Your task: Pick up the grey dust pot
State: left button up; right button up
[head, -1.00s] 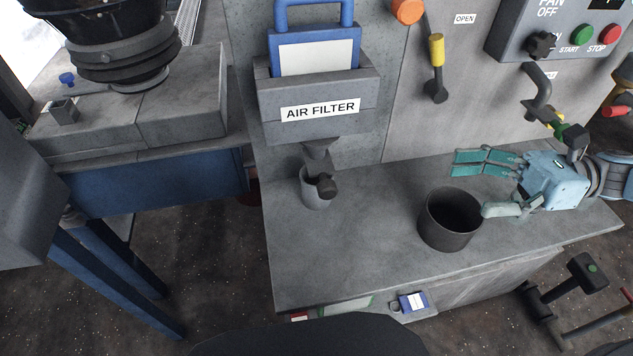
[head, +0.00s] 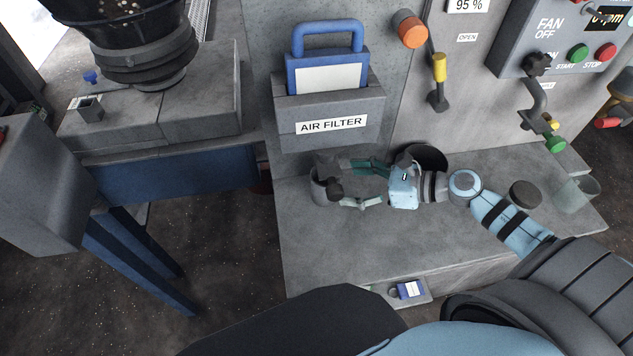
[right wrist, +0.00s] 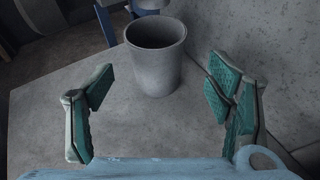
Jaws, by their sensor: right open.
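The grey dust pot (head: 319,190) is a small grey cup standing upright on the bench below the air filter housing. In the right wrist view the pot (right wrist: 155,70) stands ahead, between the two spread teal fingers (right wrist: 160,85), with gaps on both sides. Its open top faces up and looks empty. My left gripper is not in view.
A dark pot (head: 434,154) stands behind my right wrist, partly hidden. A black round piece (head: 525,194) and a clear glass (head: 575,196) stand at the right of the bench. The front of the bench (head: 330,255) is clear.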

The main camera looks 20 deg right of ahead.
aim_at(324, 188)
jog(key=shift+s+a+f, duration=0.1)
jog(key=shift+a+f, duration=0.25)
jog(key=shift+a, duration=0.25)
jog(key=shift+n, duration=0.3)
jog(key=x, duration=0.2)
jog(key=f+x, duration=0.1)
jog(key=x, duration=0.2)
jog(key=p+x, duration=0.1)
jog(key=x, duration=0.1)
jog(key=shift+d+f, duration=0.2)
jog(key=shift+f, duration=0.05)
jog(key=c, duration=1.3)
